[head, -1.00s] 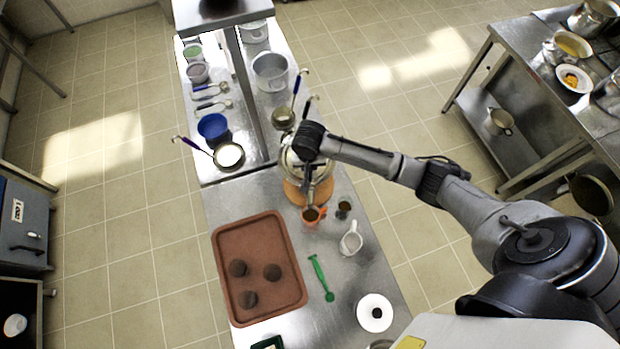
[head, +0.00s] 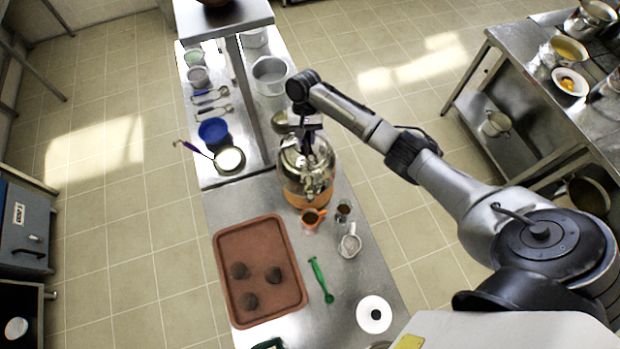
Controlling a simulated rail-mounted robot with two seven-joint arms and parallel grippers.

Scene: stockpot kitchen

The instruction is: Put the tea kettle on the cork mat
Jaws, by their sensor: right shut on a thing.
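The shiny metal tea kettle (head: 307,172) is upright at the far part of the steel counter. My right gripper (head: 308,146) points down at its top and is shut on it, apparently at the handle. The cork mat (head: 303,200) is a tan-orange patch showing below the kettle's near side; the kettle covers most of it. I cannot tell whether the kettle's base touches the mat or hangs just above it. My left gripper is not in view.
Close in front of the mat stand an orange cup (head: 311,218) and a small dark-topped cup (head: 344,208). A white pitcher (head: 349,243), a green utensil (head: 320,279) and a brown tray (head: 260,312) lie nearer. A shelf post (head: 250,90) rises behind.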

